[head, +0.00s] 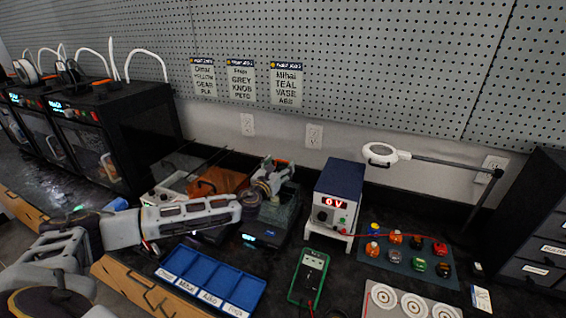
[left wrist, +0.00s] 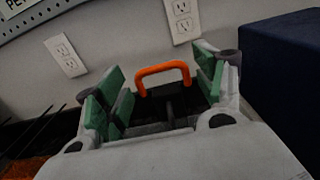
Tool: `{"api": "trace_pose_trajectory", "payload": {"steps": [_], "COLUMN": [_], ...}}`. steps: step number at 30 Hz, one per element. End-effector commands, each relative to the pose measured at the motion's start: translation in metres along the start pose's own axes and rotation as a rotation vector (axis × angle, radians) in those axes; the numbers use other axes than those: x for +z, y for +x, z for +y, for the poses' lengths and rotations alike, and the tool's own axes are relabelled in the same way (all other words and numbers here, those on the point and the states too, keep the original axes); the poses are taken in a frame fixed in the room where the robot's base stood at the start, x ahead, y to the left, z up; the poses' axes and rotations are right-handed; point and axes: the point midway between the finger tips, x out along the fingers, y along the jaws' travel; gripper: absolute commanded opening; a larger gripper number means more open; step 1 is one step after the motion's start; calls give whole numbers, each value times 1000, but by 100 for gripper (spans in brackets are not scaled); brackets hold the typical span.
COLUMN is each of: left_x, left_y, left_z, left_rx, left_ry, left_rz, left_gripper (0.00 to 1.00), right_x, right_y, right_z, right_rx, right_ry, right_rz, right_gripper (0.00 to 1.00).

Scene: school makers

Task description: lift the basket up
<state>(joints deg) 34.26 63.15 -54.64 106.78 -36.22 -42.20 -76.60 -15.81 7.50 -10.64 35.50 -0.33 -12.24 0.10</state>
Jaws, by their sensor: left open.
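The basket's orange handle (left wrist: 163,69) shows in the left wrist view as an upright arch between my left gripper's (left wrist: 160,95) green-padded fingers. The fingers are open and stand apart on either side of it, without visible contact. In the head view, my left gripper (head: 268,182) hangs over a dark bench unit (head: 264,230) with a small blue display. A bit of orange (head: 286,163), seemingly the handle, shows just behind the gripper. The basket's body is mostly hidden by the gripper and the unit. My right gripper is not in view.
A blue power supply (head: 338,190) stands close to the right of the unit. A blue divided tray (head: 210,282) and a green multimeter (head: 309,277) lie in front. An orange-brown item (head: 217,180) sits to the left. Black 3D printers (head: 110,130) stand further left.

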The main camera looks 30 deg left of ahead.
Motion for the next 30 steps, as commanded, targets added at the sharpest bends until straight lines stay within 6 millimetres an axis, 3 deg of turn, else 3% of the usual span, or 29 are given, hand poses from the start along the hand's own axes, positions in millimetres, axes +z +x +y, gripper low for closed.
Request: {"api": "trace_pose_trajectory", "payload": {"steps": [12, 24, 30], "left_x": [0, 0, 0], "left_y": [30, 33, 33], "left_z": [1, 0, 0], "left_rx": [2, 0, 0], "left_ry": [1, 0, 0], "left_rz": [-1, 0, 0], "left_gripper": [70, 70, 45], "right_x": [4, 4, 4], "right_y": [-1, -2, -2], "right_z": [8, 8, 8], "right_rx": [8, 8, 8], "right_ry": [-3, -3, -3], "right_rz": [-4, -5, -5], "right_gripper": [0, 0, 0]}}
